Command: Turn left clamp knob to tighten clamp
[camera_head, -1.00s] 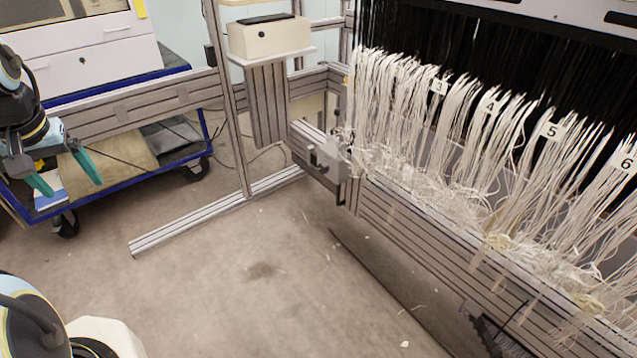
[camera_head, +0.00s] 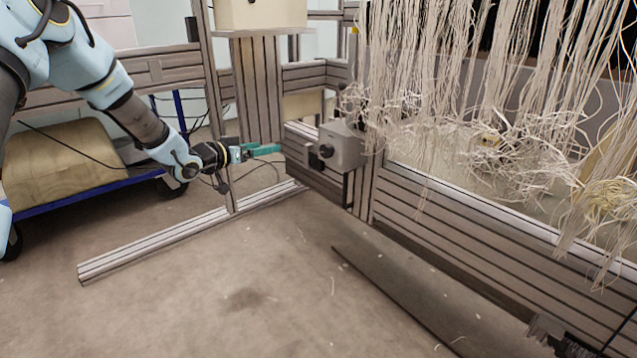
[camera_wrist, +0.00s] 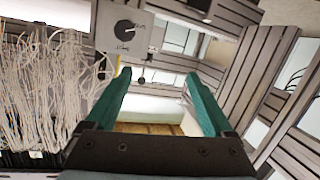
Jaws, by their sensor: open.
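The clamp is a grey box (camera_head: 349,145) on the end of the slatted metal beam, right of centre in the head view. A dark round knob (camera_head: 326,151) sits on its left face. In the wrist view the knob (camera_wrist: 125,31) shows on the grey plate at upper left, with small lettering beside it. My gripper (camera_head: 270,153) has green fingers pointing at the knob from the left, with a gap between. In the wrist view my gripper (camera_wrist: 157,76) is open and empty, and the knob lies beyond and left of the fingertips.
White warp threads (camera_head: 430,75) hang in bunches right of the clamp. A slatted metal post (camera_head: 258,90) carrying a beige box (camera_head: 262,14) stands behind my gripper. A blue-edged cart (camera_head: 90,190) is at left. The floor in front is largely clear.

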